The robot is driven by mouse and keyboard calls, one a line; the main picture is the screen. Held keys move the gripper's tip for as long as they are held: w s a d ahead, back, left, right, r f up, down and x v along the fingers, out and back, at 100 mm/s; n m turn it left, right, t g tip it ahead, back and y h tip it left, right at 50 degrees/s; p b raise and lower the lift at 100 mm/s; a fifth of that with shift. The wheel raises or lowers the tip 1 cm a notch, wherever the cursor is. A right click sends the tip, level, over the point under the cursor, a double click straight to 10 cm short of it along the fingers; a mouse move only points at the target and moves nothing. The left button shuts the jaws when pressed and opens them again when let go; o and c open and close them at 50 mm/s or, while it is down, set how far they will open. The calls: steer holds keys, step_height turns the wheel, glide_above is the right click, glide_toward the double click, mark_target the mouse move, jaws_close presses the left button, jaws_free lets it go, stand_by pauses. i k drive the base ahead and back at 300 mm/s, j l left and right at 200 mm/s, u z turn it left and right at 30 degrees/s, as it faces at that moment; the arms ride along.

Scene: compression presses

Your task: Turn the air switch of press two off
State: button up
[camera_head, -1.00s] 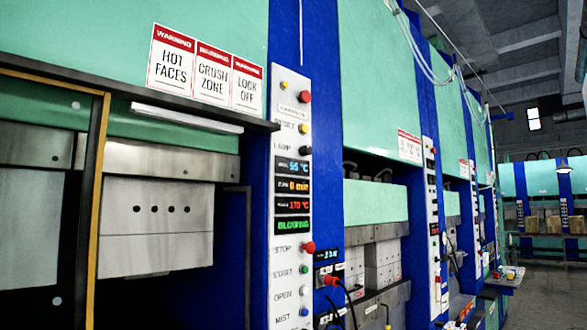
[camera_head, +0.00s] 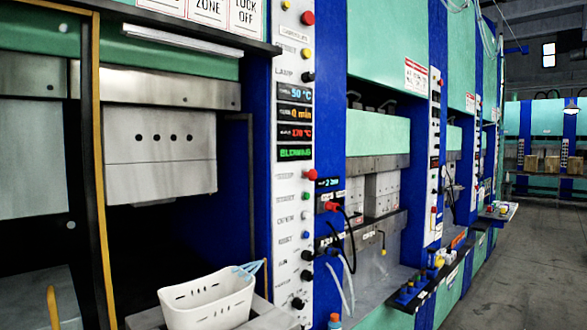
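A row of green and blue presses runs away to the right. The nearest press has a white control panel (camera_head: 294,160) with displays, coloured buttons and black rotary knobs. One black knob (camera_head: 298,303) sits at the bottom of this panel, with another black knob (camera_head: 307,275) just above it. The panel's small labels are too blurred to read, so I cannot tell which knob is the air switch or which press is press two. A second white panel (camera_head: 434,160) is on the press beyond. My gripper is not in view.
A white basket (camera_head: 208,299) stands on a ledge in front of the nearest press. A yellow-edged guard frame (camera_head: 100,170) stands at the left. Small fittings (camera_head: 412,287) stick out from the second press. Grey floor (camera_head: 520,270) is clear at the right.

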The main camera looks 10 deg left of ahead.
mark_target(306, 256)
steer(key=i+j, duration=0.2)
steer(key=i, duration=0.25)
steer(key=i+j, duration=0.15)
steer(key=i, duration=0.25)
